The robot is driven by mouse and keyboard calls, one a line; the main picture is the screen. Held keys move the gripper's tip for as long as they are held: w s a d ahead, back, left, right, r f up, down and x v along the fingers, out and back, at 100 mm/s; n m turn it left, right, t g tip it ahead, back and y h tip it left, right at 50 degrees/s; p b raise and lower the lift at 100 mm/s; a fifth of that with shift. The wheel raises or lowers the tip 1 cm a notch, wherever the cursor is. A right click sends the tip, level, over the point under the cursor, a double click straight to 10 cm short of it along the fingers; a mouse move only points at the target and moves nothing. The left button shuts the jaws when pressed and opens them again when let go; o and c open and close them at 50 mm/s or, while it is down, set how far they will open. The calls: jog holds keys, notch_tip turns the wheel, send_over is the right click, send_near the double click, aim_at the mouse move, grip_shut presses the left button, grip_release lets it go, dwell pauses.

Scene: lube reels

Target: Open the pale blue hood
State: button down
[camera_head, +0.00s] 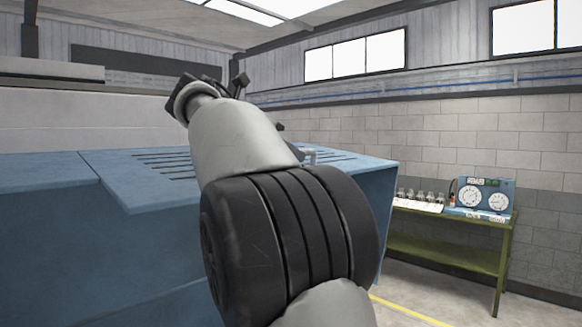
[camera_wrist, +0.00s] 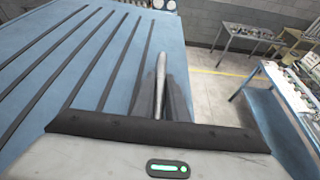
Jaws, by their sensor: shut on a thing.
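The pale blue hood (camera_head: 130,182) is a broad panel with dark vent slots, left of and behind my arm in the head view. It looks close to level there; I cannot tell whether it is raised at all. In the wrist view the slotted hood (camera_wrist: 100,60) fills the left and middle. A light grey handle bar (camera_wrist: 161,66) runs away from me near its right edge. My gripper (camera_wrist: 161,88) is shut on this bar, with a dark finger on each side. My arm hides most of the grip in the head view.
A green bench (camera_head: 450,252) with a blue gauge box (camera_head: 486,197) and small fittings stands at the right by the block wall. The floor between the hood and bench is open. Another blue-topped table (camera_wrist: 272,112) shows at the right in the wrist view.

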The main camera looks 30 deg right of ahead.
jog(key=shift+w+a+r, duration=0.15)
jog(key=shift+w+a, duration=0.05)
jog(key=shift+w, duration=0.1)
jog(key=c, duration=2)
grip_release()
jog(key=shift+d, duration=0.1)
jog(key=shift+c, duration=0.2)
